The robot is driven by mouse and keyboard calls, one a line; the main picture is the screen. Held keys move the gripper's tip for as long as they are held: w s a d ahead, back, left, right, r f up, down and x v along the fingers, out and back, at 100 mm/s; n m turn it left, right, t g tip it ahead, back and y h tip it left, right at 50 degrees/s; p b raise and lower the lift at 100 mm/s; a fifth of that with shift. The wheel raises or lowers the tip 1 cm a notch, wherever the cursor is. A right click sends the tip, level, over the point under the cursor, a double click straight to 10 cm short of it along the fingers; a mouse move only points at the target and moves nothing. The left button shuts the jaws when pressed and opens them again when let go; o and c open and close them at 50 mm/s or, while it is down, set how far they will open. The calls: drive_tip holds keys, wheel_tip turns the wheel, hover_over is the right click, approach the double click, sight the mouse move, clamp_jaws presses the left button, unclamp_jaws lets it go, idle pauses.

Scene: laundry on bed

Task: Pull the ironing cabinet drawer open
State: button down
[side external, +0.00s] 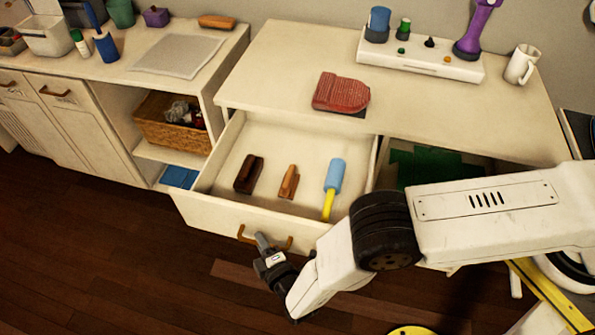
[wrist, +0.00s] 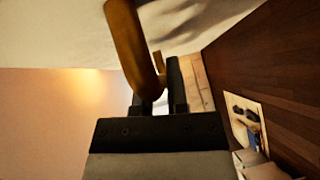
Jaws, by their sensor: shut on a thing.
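The ironing cabinet drawer (side external: 216,211) is pulled well out from the white cabinet (side external: 262,75), with its inside in view. On its front is a curved orange-brown handle (side external: 284,245). In the drawer lie a dark brown block (side external: 249,174), a lighter wooden brush (side external: 289,182) and a blue and yellow roller (side external: 333,188).
A white tray (side external: 420,61) with small items and a mug (side external: 522,65) stand behind. A wicker basket (side external: 172,124) sits on the shelf at left. The wooden floor (side external: 110,255) before the drawer is clear.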

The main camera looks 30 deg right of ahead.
drive_tip(key=shift+s+a, duration=0.85)
drive_tip(key=c, duration=0.6)
unclamp_jaws()
drive_tip(key=shift+c, duration=0.2)
